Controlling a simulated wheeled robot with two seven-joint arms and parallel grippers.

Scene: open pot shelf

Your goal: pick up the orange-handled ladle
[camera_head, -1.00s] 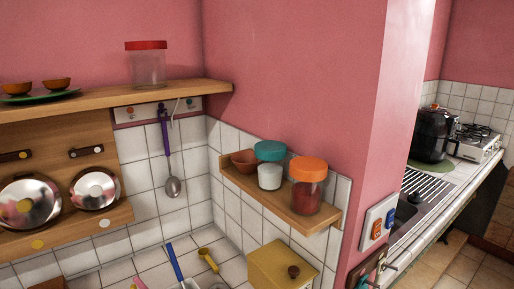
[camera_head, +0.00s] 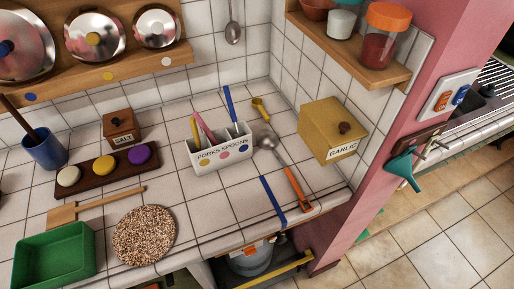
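The orange-handled ladle (camera_head: 287,170) lies on the white tiled counter, right of the white utensil box. Its metal bowl (camera_head: 267,138) is at the back, beside the box. Its orange handle (camera_head: 299,191) reaches toward the counter's front right edge. Neither of my grippers shows in the head view.
The white box (camera_head: 219,154) holds several coloured-handled utensils. A yellow GARLIC box (camera_head: 333,130) stands right of the ladle. A blue strip (camera_head: 273,200) lies just left of the handle. A small yellow spoon (camera_head: 260,107) lies behind. A round speckled mat (camera_head: 145,235) lies at front left.

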